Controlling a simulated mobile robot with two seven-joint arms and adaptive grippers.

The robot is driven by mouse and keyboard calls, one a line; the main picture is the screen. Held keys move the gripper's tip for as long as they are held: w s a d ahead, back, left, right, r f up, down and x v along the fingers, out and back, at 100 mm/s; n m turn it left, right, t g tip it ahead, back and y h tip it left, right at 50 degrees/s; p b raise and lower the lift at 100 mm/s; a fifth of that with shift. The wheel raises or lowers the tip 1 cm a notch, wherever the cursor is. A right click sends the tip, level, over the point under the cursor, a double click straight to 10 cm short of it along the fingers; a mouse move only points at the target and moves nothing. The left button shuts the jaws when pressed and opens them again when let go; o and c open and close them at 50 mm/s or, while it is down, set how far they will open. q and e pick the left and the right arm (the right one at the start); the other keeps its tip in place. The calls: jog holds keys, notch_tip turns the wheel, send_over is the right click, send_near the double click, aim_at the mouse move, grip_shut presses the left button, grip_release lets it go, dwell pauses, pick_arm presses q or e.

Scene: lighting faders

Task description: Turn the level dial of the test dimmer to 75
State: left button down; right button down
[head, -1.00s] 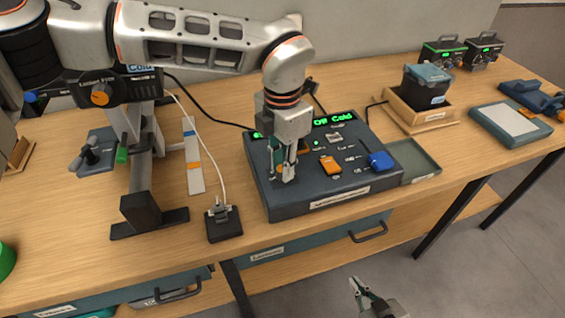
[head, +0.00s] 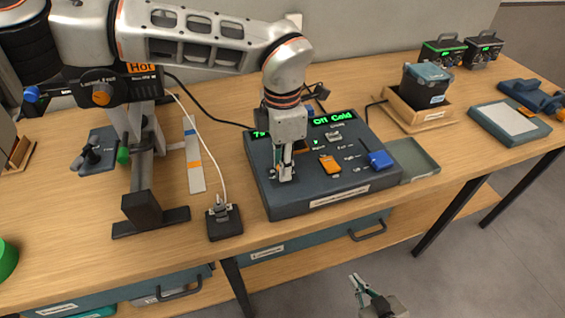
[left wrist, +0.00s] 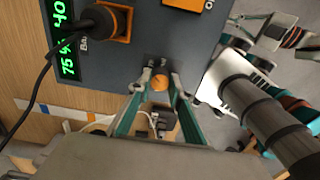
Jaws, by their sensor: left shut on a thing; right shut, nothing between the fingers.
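The test dimmer (head: 330,190) is a dark blue-grey console on the table, with green displays along its back edge. My left gripper (head: 285,176) points down over its left part. In the left wrist view an orange dial (left wrist: 158,84) sits between the fingertips, and the gripper is shut on it. In the head view the gripper hides the dial. In the left wrist view a green display (left wrist: 66,45) reads 75 at one end; the characters after it are partly unclear. My right gripper (head: 358,286) is shut and empty, low in front of the table.
The console also carries an orange block (head: 329,165) and a blue block (head: 380,160). A stage lamp labelled Hot (head: 141,68) stands on the left. A small black box with a cable (head: 224,222) is left of the console. A tray (head: 415,165) lies right of it.

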pick_arm(q)
jog(key=shift+r, duration=0.1)
jog(key=c, duration=1.8)
grip_release()
jog(key=shift+c, duration=0.2)
notch_tip(320, 180, up, 12)
